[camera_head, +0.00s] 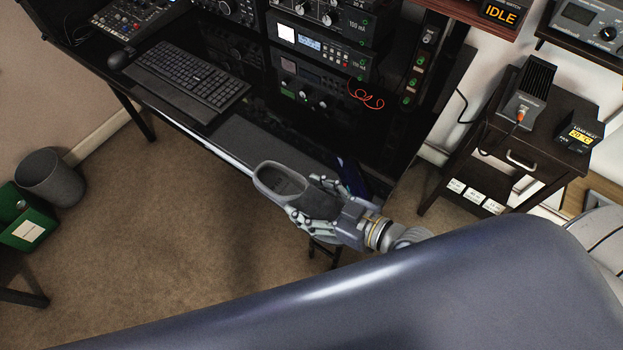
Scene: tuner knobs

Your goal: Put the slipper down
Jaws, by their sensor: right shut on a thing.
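The grey slipper (279,181) is in the middle of the camera_head view. My right gripper (312,204) is shut on one end of it, with the fingers along both sides. The slipper's rounded open end points up and left, away from the gripper. It appears in front of the near edge of the black desk, above the brown carpet; I cannot tell its height exactly. My left gripper is not in view.
The black desk (215,120) holds a keyboard (188,78), a mouse (121,59) and stacked radio units (318,45). A dark drawer cabinet (500,145) stands at right. A grey bin (50,178) and green box (25,218) stand at left. The carpet (170,230) between is clear.

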